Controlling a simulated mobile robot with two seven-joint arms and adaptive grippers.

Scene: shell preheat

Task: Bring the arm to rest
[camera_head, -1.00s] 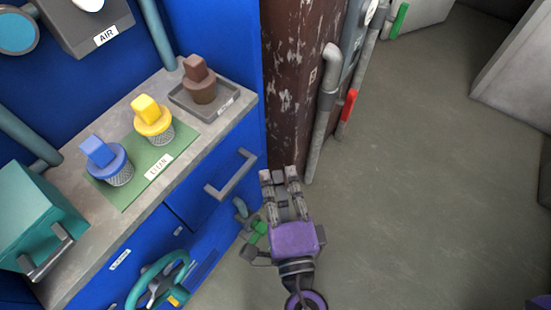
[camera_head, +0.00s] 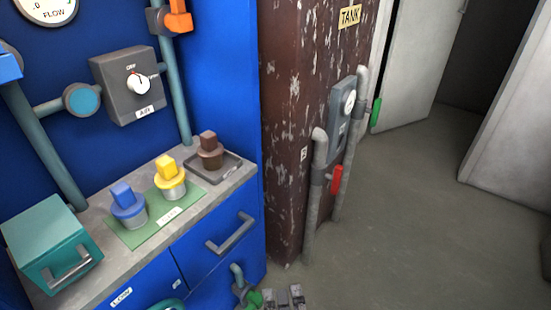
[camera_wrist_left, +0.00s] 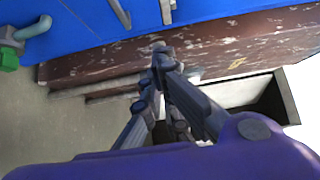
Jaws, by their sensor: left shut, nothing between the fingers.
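My left gripper (camera_head: 284,294) shows only by its finger ends at the bottom edge of the head view, low over the floor beside the blue counter. In the left wrist view its fingers (camera_wrist_left: 161,55) run forward and come together, with nothing between them. The purple wrist housing fills the bottom of that view. My right gripper is in neither view.
The blue counter (camera_head: 215,200) carries a blue-topped cup (camera_head: 127,203), a yellow-topped cup (camera_head: 170,180), a brown piece (camera_head: 209,152) on a tray and a teal box (camera_head: 48,245). A rusty brown column with pipes (camera_head: 315,195) stands behind the gripper. Open floor (camera_head: 420,230) lies right.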

